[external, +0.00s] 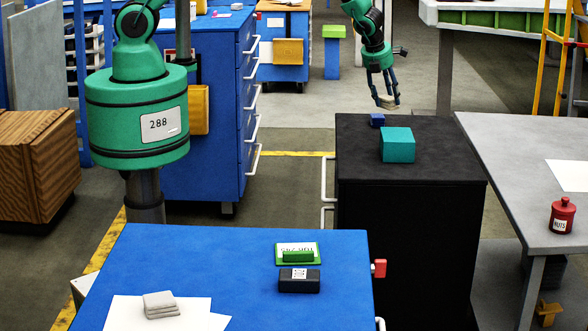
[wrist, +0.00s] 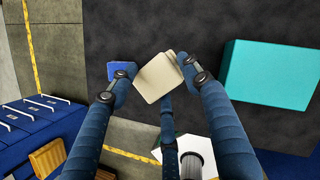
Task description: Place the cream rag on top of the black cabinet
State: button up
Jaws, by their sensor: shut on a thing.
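My gripper (external: 386,98) is shut on the cream rag (external: 389,102). In the wrist view the folded rag (wrist: 158,77) is pinched between the fingertips of my gripper (wrist: 155,75). The black cabinet (external: 410,240) stands right of centre, and its dark top also fills the upper part of the wrist view (wrist: 205,25). The rag is in the air over the back part of the cabinet top, apart from it in the external view. The exact height is hard to tell.
On the cabinet top are a teal box (external: 397,145) and a small blue block (external: 377,120), both near the rag. The front and right of the top are clear. A grey table (external: 520,160) stands at the right.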

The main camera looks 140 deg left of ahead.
jog(key=s+a, duration=0.7)
jog(key=s, duration=0.2)
notch_tip(320, 180, down, 5)
jog(key=shift+r+p, duration=0.1)
jog(key=shift+p, duration=0.3)
jog(key=shift+w, duration=0.1)
jog(key=shift+a, duration=0.1)
jog(key=p, duration=0.3)
send_near(422, 122)
jog(key=shift+a+f, duration=0.15)
jog(key=shift+a, duration=0.3)
jog(key=shift+a+f, duration=0.2)
jog(key=shift+a, duration=0.25)
jog(key=shift+f, duration=0.15)
jog(key=shift+f, duration=1.65)
